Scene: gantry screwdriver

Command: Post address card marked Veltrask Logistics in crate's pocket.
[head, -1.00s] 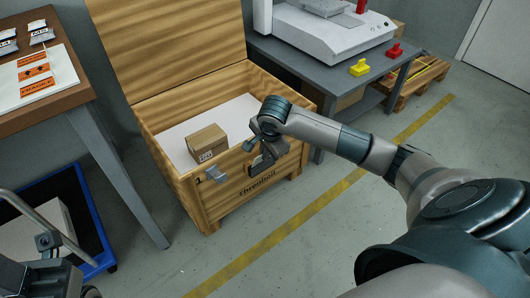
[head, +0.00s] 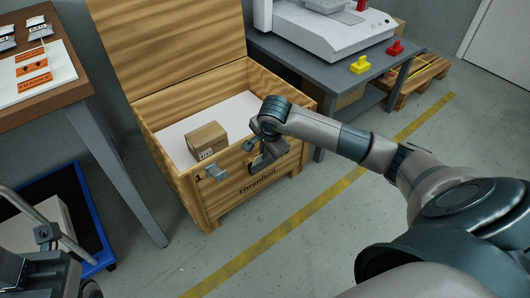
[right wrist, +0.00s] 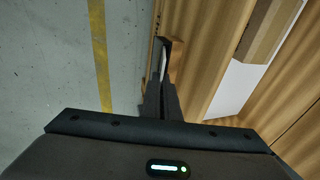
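The open wooden crate (head: 225,207) stands in the middle of the head view, with dark lettering on its front. My right gripper (head: 257,162) is at the crate's front wall, near the top edge and right of a grey metal piece (head: 215,172). In the right wrist view my fingers (right wrist: 164,72) are nearly together on a thin pale sliver (right wrist: 163,62), which looks like the address card edge-on. Its marking cannot be read. The fingers are beside the crate wall; the pocket is not clearly visible behind them. My left gripper (head: 45,275) is partly in view at lower left.
A cardboard box (head: 207,142) sits on the crate's white liner. A brown table (head: 60,92) with labels and packets stands left, above a blue trolley (head: 98,262). A grey bench (head: 335,75) with a machine stands behind right. Floor in front is clear.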

